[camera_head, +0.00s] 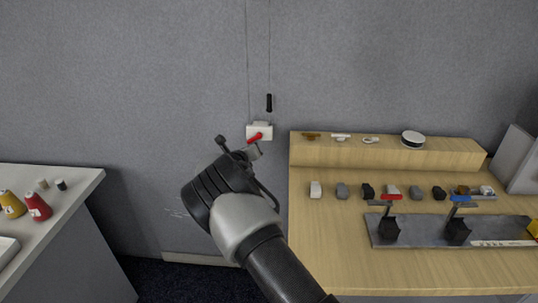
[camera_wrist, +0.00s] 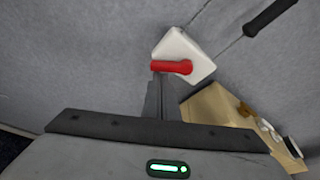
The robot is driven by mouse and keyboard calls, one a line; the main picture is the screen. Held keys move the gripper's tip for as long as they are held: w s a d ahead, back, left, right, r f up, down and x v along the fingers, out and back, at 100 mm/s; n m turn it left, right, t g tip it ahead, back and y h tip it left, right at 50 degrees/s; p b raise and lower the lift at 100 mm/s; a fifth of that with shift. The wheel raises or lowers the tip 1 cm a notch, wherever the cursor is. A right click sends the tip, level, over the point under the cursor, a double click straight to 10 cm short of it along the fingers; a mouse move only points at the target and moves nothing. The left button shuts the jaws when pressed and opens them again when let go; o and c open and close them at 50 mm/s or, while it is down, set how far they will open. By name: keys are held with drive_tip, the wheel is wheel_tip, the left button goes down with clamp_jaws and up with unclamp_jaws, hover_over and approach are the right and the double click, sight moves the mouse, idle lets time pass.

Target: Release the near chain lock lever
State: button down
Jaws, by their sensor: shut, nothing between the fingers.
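The chain lock is a small white box (camera_head: 265,129) on the grey wall, with two thin cords rising above it. Its red lever (camera_head: 255,138) slants down to the left across the front in the head view. In the wrist view the white box (camera_wrist: 190,48) sits above my fingers, and the red lever (camera_wrist: 172,67) lies across its lower side, round end at right. My gripper (camera_head: 256,150) is shut and empty just below the lever. In the wrist view the fingertips (camera_wrist: 157,78) are right by the lever's left end; I cannot tell whether they touch.
A black cord handle (camera_head: 269,103) hangs just above the box. A wooden bench (camera_head: 330,255) with a raised shelf (camera_head: 385,153), small parts and a grey metal plate (camera_head: 425,231) stands at right. A white table (camera_head: 75,178) with thread cones is at left.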

drive_tip(key=shift+a+r+m+y+b, duration=0.3)
drive_tip(key=shift+m+b, duration=0.2)
drive_tip(key=shift+b, duration=0.6)
drive_tip(key=shift+f, duration=0.1)
drive_tip(key=shift+d+r+b, duration=0.3)
drive_tip(key=shift+d+b, duration=0.4)
drive_tip(key=shift+d, duration=0.05)
drive_tip(key=shift+f, duration=0.1)
